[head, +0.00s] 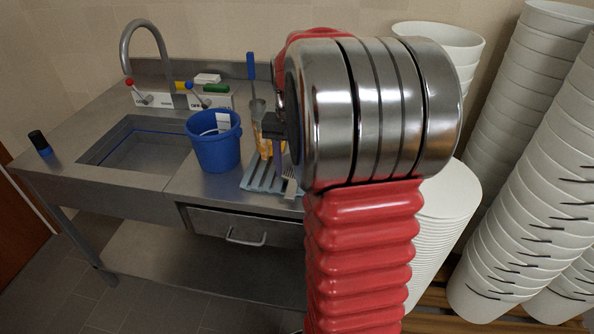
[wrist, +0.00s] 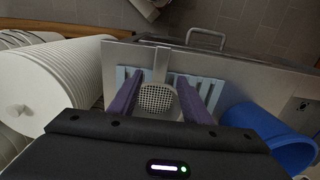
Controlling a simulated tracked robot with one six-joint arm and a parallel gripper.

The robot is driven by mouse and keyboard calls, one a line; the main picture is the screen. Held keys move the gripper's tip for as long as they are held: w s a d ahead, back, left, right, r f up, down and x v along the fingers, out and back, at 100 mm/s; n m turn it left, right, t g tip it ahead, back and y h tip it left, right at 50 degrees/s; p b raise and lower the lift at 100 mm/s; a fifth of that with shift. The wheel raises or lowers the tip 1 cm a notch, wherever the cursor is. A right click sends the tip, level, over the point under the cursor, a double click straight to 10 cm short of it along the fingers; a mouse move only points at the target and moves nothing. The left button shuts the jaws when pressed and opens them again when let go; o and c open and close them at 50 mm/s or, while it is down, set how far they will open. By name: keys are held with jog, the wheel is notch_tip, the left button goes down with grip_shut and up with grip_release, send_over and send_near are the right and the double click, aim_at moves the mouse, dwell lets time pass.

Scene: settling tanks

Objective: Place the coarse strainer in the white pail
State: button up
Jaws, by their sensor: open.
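A metal strainer with a perforated round bowl (wrist: 157,99) lies at the rack, its flat handle (wrist: 161,63) pointing to the counter's front edge. My gripper (wrist: 159,77) is open, with one purple finger on each side of the strainer. I cannot tell whether either finger touches it. In the head view, my arm hides much of the gripper; a purple finger (head: 280,152) shows above the rack. White pails stand in nested stacks at the right (head: 516,245) and show in the wrist view (wrist: 62,85). No single white pail stands apart.
A blue pail (head: 214,150) holding something white stands left of the pale blue rack (head: 260,180). A blue-handled tool (head: 251,66) stands upright behind the rack. The sink (head: 140,150) and tap (head: 143,28) are at left. A drawer (head: 246,226) is below.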

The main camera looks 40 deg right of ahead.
aim_at(292, 185)
jog(key=shift+f, duration=1.15)
jog(key=shift+f, duration=0.1)
jog(key=shift+f, duration=2.55)
jog(key=shift+c, duration=0.5)
grip_shut()
